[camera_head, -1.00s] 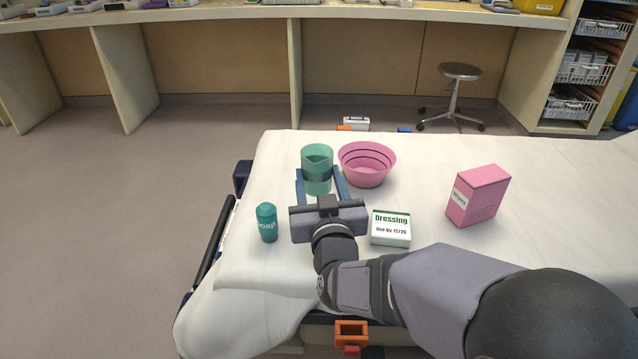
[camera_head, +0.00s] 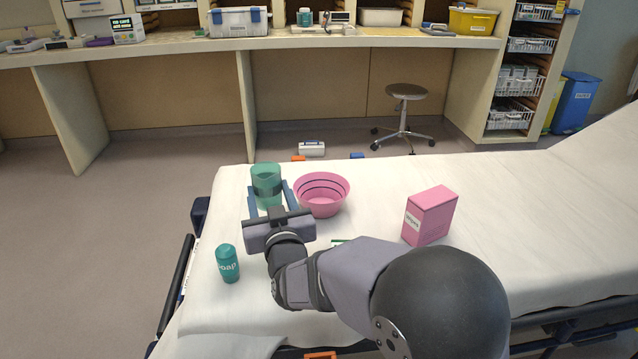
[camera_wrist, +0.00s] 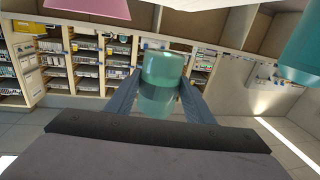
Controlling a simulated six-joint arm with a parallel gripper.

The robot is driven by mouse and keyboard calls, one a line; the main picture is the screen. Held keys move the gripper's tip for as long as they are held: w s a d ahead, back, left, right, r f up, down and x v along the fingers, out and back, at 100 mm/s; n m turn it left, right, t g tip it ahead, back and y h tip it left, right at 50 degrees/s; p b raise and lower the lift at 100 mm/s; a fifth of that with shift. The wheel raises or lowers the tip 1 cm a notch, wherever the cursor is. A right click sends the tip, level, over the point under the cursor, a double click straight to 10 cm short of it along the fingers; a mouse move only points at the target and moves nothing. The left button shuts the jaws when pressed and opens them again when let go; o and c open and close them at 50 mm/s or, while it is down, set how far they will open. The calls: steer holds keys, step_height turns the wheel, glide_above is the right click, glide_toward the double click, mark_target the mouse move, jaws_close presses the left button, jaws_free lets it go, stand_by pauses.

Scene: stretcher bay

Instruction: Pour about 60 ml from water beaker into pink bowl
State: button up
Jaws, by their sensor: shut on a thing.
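The water beaker (camera_head: 267,174) is a translucent green cup, upright in the head view. My gripper (camera_head: 267,199) is shut on it, one blue finger on each side. It appears held a little above the sheet. The wrist view, which looks upside down, also shows the beaker (camera_wrist: 162,70) between the fingers (camera_wrist: 158,98); its water level is hard to read. The pink bowl (camera_head: 322,202) stands on the bed just right of the beaker, with dark rings inside. Part of the bowl (camera_wrist: 85,8) shows at the top left of the wrist view.
A teal soap bottle (camera_head: 228,264) stands left of my gripper, close to the bed's left edge. A pink box (camera_head: 430,216) stands right of the bowl. The dressing box (camera_head: 340,241) is almost hidden behind my arm. The white sheet (camera_head: 520,230) is clear at the right.

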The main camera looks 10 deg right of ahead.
steer(key=w+f+p, duration=0.2)
steer(key=w+p, duration=0.2)
steer(key=w, duration=0.7)
steer(key=shift+w+f, duration=0.25)
steer(key=shift+f, duration=0.15)
steer(key=shift+d+m, duration=0.1)
steer(key=shift+m, duration=0.2)
steer(key=shift+s+d+r+m+t+h+b, duration=0.1)
steer(key=shift+d+r+m+t+h+b, duration=0.4)
steer(key=shift+m, duration=1.3)
steer(key=shift+s+d+r+m+t+y+b, duration=0.1)
steer(key=shift+d+r+m+t, duration=0.45)
steer(key=shift+m, duration=1.25)
steer(key=shift+d+r+m+t+h+b, duration=0.1)
steer(key=shift+d+r+m+h+b, duration=0.2)
steer(key=shift+d+m, duration=1.05)
steer(key=shift+a+m, duration=0.5)
steer(key=shift+m, duration=0.05)
